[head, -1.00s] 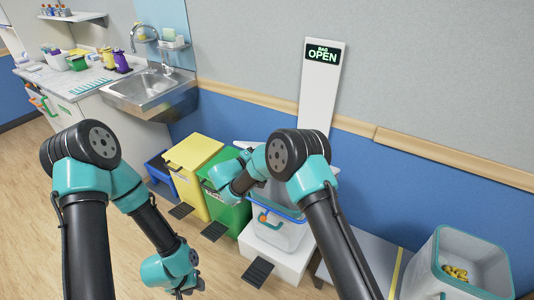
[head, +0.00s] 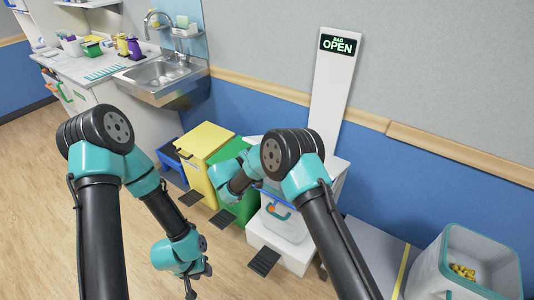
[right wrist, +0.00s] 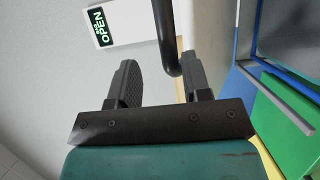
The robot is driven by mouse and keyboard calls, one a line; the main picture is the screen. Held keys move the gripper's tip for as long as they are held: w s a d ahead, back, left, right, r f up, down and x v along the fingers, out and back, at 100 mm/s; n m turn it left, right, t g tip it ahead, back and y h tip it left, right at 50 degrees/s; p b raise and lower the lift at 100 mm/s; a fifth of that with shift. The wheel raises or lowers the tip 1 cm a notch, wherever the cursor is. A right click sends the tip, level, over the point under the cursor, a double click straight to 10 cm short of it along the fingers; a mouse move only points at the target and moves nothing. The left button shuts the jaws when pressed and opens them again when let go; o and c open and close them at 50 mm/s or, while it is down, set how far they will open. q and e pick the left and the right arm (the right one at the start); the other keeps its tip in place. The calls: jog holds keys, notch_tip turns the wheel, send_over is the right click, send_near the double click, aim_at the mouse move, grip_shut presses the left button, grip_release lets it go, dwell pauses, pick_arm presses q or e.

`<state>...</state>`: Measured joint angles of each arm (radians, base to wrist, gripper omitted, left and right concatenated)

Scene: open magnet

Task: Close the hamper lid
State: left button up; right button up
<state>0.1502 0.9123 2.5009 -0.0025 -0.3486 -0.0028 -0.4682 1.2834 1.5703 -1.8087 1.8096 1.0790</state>
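The white hamper (head: 290,253) stands against the blue wall under a tall white panel (head: 330,95) with a sign reading "BAG OPEN" (head: 338,44). A blue-rimmed bin (head: 283,224) shows in its front. My right arm covers much of its top, so I cannot make out the lid's angle. My right gripper's fingers (right wrist: 160,85) are apart in the right wrist view, with a dark curved bar (right wrist: 165,40) in view between or beyond them; contact cannot be told. My left gripper (head: 199,281) hangs low over the floor at the left, fingers apart and empty.
Green (head: 240,205) and yellow (head: 203,150) pedal bins stand left of the hamper, with a blue bin (head: 172,157) beyond. A white tub (head: 440,270) holding yellow items is at the lower right. A sink counter (head: 160,85) is at the upper left. The left floor is clear.

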jog(key=s+a+f, duration=0.3)
jog(key=a+f, duration=0.1)
jog(key=a, duration=0.2)
jog(key=shift+s+f, duration=0.15)
jog(key=shift+f, duration=0.1)
dwell(0.8)
jog(key=shift+d, duration=0.1)
dwell(0.3)
